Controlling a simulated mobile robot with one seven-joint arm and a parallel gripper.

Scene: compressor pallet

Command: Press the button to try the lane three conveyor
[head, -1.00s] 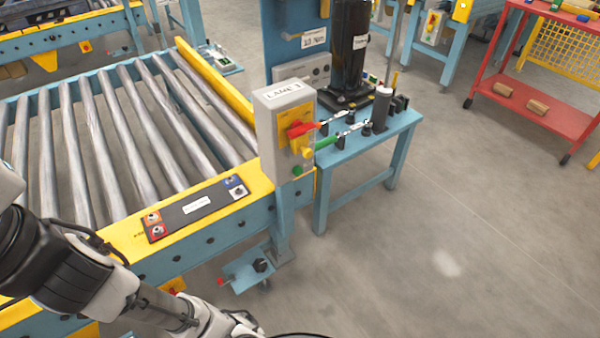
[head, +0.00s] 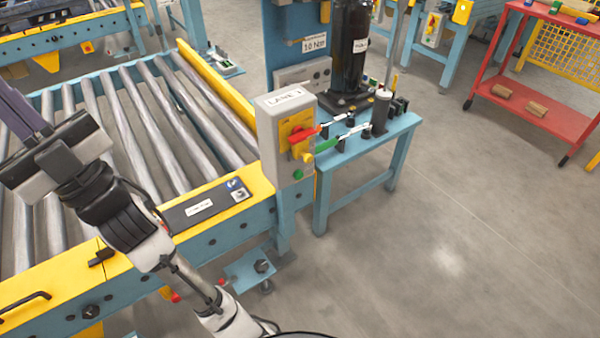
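A grey control box (head: 284,137) with a LANE label stands on a post at the conveyor's near right corner. Its number is hard to read. Its front has a red handle on a yellow plate, a yellow knob (head: 307,158) and a green button (head: 298,174) low down. A dark panel (head: 200,207) on the yellow rail has a blue and a black-and-white control at its right end; my arm hides its left end. My gripper (head: 22,112) is over the rollers at far left, apart from the box, fingers toward the upper left. Its finger opening is unclear.
The roller conveyor (head: 190,120) fills the left. A blue bench (head: 345,150) with a black cylinder (head: 350,50) and tools stands right behind the box. A red cart (head: 525,100) is at upper right. The floor at lower right is clear.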

